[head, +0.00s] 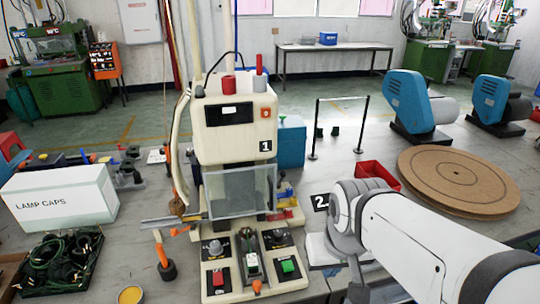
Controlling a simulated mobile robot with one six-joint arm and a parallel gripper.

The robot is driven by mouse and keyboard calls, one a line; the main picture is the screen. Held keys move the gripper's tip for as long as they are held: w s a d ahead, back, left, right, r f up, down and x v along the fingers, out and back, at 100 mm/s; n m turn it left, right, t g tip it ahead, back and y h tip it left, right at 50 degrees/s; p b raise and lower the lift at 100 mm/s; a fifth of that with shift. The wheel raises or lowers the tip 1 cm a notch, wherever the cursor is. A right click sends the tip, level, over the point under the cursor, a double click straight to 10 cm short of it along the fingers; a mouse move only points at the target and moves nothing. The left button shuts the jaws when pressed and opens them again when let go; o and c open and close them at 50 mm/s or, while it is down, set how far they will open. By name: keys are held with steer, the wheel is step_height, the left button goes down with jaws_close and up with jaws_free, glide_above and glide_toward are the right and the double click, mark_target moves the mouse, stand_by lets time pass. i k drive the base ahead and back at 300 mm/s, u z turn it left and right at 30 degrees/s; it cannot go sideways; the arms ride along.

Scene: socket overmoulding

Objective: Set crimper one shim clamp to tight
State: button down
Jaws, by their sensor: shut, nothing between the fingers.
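Crimper one (222,135), a cream machine labelled 1, stands upright at the centre of the head view. A clear guard (240,192) covers its working area. Its base carries a left dial (215,248), a right dial (278,238), a red switch (219,278) and a green switch (289,267). A small clamp-like fitting (252,262) with a light body sits between them, above an orange knob (257,286). I cannot tell for sure which part is the shim clamp, or its setting. My white arm is at the lower right, beside the crimper; my gripper is out of view.
A lamp caps box (62,200) and black tray (57,262) are at left. An orange-handled tool (162,256) stands beside the crimper's left side. A red bin (376,174) and round brown board (455,180) lie at right. A number 2 plate (320,202) is near my arm.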

mark_target(282, 173)
steer(key=u, duration=1.35)
steer(key=k, duration=0.7)
steer(key=z, duration=1.05)
steer(key=i, duration=1.05)
steer(key=z, duration=0.05)
